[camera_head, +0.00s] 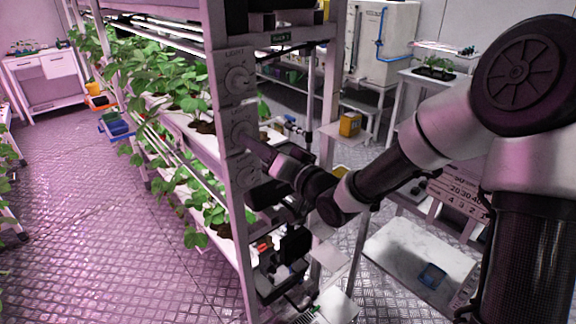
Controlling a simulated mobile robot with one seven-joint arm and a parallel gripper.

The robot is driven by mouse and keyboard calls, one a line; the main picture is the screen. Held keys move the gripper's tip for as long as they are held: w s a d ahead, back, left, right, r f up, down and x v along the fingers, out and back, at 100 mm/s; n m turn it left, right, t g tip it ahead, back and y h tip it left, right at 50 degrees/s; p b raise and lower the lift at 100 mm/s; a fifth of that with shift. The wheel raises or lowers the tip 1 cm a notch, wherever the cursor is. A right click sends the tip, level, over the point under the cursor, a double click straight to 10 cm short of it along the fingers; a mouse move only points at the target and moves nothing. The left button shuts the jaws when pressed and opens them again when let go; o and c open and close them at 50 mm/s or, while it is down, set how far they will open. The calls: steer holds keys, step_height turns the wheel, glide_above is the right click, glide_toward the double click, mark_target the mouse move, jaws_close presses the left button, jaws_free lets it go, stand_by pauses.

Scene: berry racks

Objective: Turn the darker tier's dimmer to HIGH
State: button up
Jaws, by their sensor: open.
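The grow rack's near post carries several light dimmer panels one above another. The middle dimmer (238,117) is partly covered by the end of my arm. The lower dimmer (245,172) sits under it, partly hidden behind my wrist. My gripper (246,140) reaches in from the right, its tip at the middle dimmer's knob. It is open; whether it touches the knob cannot be told. The upper tier (180,112) and lower tier (215,226) both hold leafy plants; which is darker is unclear.
A dark box (289,247) with a red part is mounted low on the rack, below my wrist. A shelf unit with a white top (415,250) stands right. A yellow container (350,125) is behind. The aisle floor (100,230) at left is mostly clear.

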steer(key=b+v, duration=0.1)
steer(key=v, duration=1.3)
steer(key=shift+s+d, duration=0.1)
